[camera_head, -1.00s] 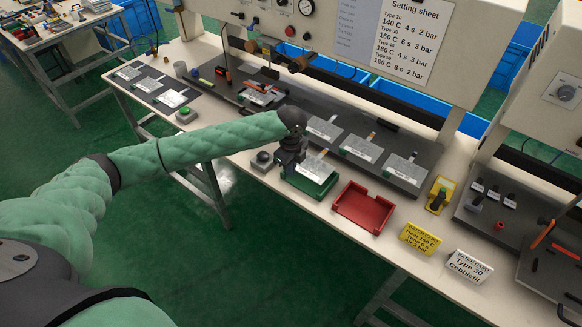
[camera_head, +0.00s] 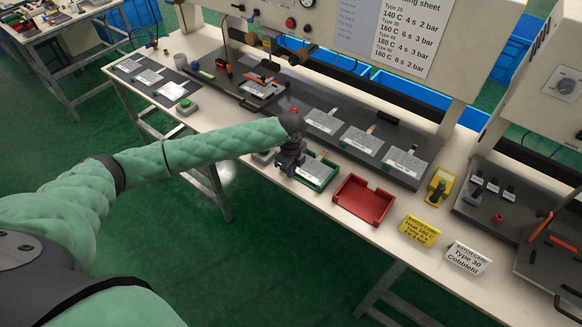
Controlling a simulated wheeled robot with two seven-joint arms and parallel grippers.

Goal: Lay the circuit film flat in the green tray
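The green tray (camera_head: 330,182) stands near the front of the bench. A pale grey circuit film (camera_head: 317,170) with a small tail appears to lie in it; whether it is fully flat is too small to tell. My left gripper (camera_head: 289,170) points down at the tray's left side and hides part of that side. Its fingertips are dark and small, so I cannot tell whether they are open or shut, or whether they touch the film. My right gripper is not in view.
A red tray (camera_head: 364,200) stands just right of the green one. Behind, several films, such as one film (camera_head: 360,141), lie on a dark strip. Yellow (camera_head: 420,231) and white (camera_head: 468,258) batch cards stand at the front right. A green button box (camera_head: 186,106) is at left.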

